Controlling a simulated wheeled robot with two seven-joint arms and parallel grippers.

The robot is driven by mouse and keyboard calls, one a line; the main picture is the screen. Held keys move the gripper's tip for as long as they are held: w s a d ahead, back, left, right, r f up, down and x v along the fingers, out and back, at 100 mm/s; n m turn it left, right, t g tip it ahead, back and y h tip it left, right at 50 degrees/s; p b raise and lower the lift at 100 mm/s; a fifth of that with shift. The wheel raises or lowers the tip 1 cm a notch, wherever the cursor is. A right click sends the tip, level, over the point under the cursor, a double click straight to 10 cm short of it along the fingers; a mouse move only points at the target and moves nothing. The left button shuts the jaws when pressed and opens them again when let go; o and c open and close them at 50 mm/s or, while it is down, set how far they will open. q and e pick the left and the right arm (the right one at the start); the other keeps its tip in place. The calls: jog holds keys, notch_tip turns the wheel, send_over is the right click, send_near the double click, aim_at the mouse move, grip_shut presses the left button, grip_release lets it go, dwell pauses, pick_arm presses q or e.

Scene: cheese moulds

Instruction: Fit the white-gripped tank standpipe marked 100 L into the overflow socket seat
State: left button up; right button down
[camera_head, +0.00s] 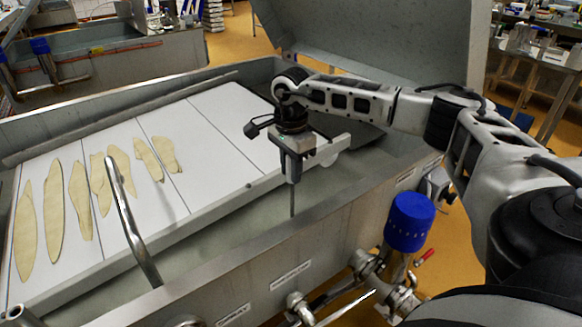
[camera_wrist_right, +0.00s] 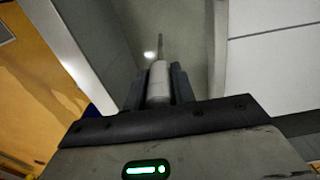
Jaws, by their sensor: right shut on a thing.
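My right gripper (camera_head: 292,178) is over the narrow open channel between the white boards and the tank's near wall. It is shut on the white grip of the standpipe (camera_wrist_right: 158,84). The thin grey tube of the standpipe (camera_head: 292,203) points down from the fingers, roughly upright; its tube also shows in the right wrist view (camera_wrist_right: 160,47). No 100 L mark can be read. A small bright spot lies by the tube on the channel floor in the wrist view; I cannot tell whether it is the overflow socket seat. My left gripper is not in view.
The steel tank's near wall (camera_head: 245,255) runs close beside the standpipe. White boards (camera_head: 205,135) with several flat tan pieces (camera_head: 54,215) fill the tank's left. A curved steel pipe (camera_head: 130,220) rises at the front. A blue-capped valve (camera_head: 409,222) stands outside the wall.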

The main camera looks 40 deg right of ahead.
jog(key=c, duration=1.1)
grip_release()
jog(key=shift+c, duration=0.2)
notch_tip(320, 180, up, 12)
jog(key=shift+r+p, duration=0.15)
jog(key=shift+p, duration=0.4)
